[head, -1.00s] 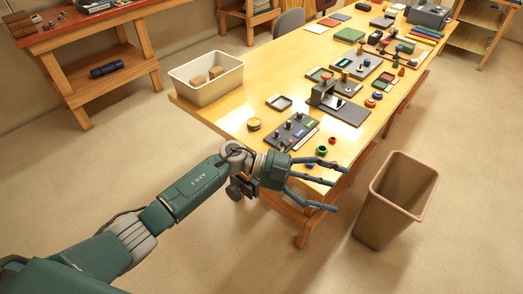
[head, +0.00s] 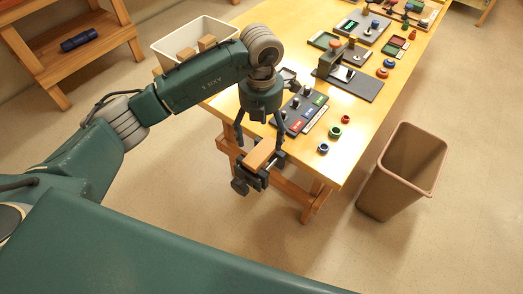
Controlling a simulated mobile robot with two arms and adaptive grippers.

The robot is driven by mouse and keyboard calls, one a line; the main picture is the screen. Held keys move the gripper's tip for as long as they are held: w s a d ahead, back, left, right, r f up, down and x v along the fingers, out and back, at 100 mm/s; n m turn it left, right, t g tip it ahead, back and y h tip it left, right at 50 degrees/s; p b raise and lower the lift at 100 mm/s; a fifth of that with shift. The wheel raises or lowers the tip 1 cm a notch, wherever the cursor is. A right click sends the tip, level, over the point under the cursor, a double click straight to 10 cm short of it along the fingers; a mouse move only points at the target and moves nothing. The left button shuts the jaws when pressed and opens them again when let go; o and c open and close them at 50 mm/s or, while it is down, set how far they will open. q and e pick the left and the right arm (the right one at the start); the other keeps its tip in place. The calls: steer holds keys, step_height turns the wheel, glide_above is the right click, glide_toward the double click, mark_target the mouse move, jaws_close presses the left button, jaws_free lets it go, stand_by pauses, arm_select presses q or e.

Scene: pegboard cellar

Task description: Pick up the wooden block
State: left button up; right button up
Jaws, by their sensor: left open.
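A light wooden block (head: 259,154) sits at a dark vise (head: 249,177) on the table's near left edge; it appears to rest between the vise jaws. My left gripper (head: 261,146) points down over this block. Its fingers are apart, one on each side of the block, and I cannot tell whether they touch it. Two more wooden blocks (head: 206,43) lie in a white bin (head: 168,59) at the table's far left corner. My right gripper does not show.
The yellow table (head: 340,165) carries a dark switch panel (head: 299,112), a grey press-like device (head: 334,64) and small coloured rings (head: 335,131) close by. A brown waste bin (head: 391,198) stands on the floor at right. A wooden shelf (head: 95,62) stands at left.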

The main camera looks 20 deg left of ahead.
mark_target(259, 148)
arm_select(q)
steer(key=f, duration=0.1)
steer(key=f+p, duration=0.1)
steer(key=f, duration=0.1)
steer(key=f+p, duration=0.1)
steer(key=shift+s+a+f, duration=0.2)
steer(key=shift+s, duration=0.05)
steer(key=shift+f, duration=0.45)
steer(key=shift+w, duration=0.1)
steer(key=c, duration=1.3)
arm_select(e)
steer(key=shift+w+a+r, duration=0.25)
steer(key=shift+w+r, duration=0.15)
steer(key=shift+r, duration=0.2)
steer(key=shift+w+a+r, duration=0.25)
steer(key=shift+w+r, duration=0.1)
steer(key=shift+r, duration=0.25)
